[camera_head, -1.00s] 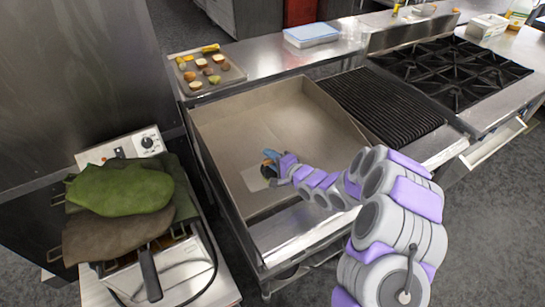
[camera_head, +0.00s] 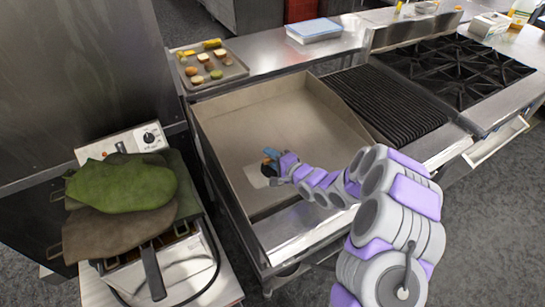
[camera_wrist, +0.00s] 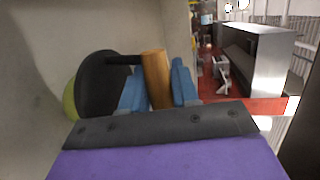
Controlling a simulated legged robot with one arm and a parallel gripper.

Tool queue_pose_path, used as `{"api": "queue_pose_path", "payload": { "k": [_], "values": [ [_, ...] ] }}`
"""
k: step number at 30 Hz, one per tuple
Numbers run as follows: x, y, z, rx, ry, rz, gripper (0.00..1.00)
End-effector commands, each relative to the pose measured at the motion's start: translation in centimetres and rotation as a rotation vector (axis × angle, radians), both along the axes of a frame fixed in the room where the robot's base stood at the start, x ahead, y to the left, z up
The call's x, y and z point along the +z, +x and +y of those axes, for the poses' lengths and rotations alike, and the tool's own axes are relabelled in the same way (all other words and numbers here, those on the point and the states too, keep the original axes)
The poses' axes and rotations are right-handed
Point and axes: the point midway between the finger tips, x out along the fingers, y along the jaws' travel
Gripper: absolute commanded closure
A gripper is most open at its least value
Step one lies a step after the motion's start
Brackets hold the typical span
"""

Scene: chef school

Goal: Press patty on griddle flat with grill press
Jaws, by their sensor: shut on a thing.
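My gripper (camera_head: 272,157) is low over the front part of the griddle (camera_head: 265,115). In the wrist view its blue fingers (camera_wrist: 158,88) are shut on the wooden handle of the grill press (camera_wrist: 100,88), which has a dark round plate. A yellow-green edge (camera_wrist: 70,100) shows past the plate; I cannot tell whether it is the patty. A pale, roughly square patch (camera_head: 255,178) lies on the griddle beside and under the gripper. No patty is clearly visible, and I cannot tell whether the press touches anything.
A tray of food pieces (camera_head: 229,74) stands behind the griddle on the left. A ribbed grill (camera_head: 385,105) and a burner range (camera_head: 460,70) are to the right. A fryer (camera_head: 120,145) with green and brown cloth-like items is at left. Raised walls edge the griddle.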

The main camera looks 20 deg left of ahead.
Motion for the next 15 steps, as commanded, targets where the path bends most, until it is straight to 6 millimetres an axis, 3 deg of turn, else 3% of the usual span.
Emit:
{"api": "queue_pose_path", "payload": {
  "k": [15],
  "values": [
    [-0.33, 0.08, -0.12, -0.001, 0.002, -0.002, 1.00]
  ]
}}
